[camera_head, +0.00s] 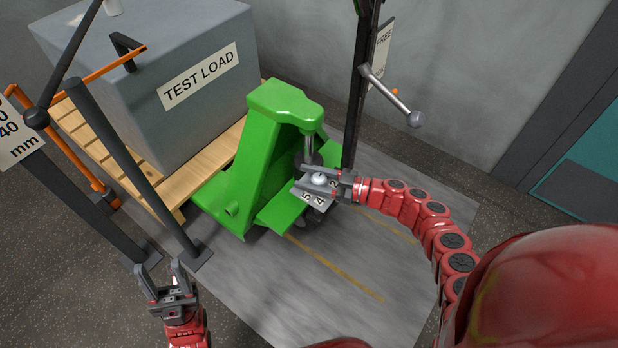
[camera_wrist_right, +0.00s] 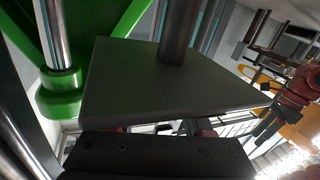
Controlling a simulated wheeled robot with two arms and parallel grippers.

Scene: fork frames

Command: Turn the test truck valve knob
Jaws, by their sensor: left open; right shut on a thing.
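The green test truck (camera_head: 262,150) stands in the middle of the head view. On its front is a small pale plate with numbers (camera_head: 312,198), and a round silver valve knob (camera_head: 319,179) sits at that plate. My right gripper (camera_head: 325,183) reaches in from the right and is shut on the knob, its fingers partly covering it. In the right wrist view a dark flat plate (camera_wrist_right: 150,90) with a dark post fills the middle; the knob cannot be made out there. My left gripper (camera_head: 163,272) is open and empty at the lower left, away from the truck.
A grey block marked TEST LOAD (camera_head: 165,75) rests on a wooden pallet (camera_head: 170,185) behind the truck. Dark posts (camera_head: 130,160) and an orange bar (camera_head: 85,165) stand at the left. A lever with a ball end (camera_head: 395,97) juts out above my right gripper. The grey floor mat (camera_head: 340,280) in front is clear.

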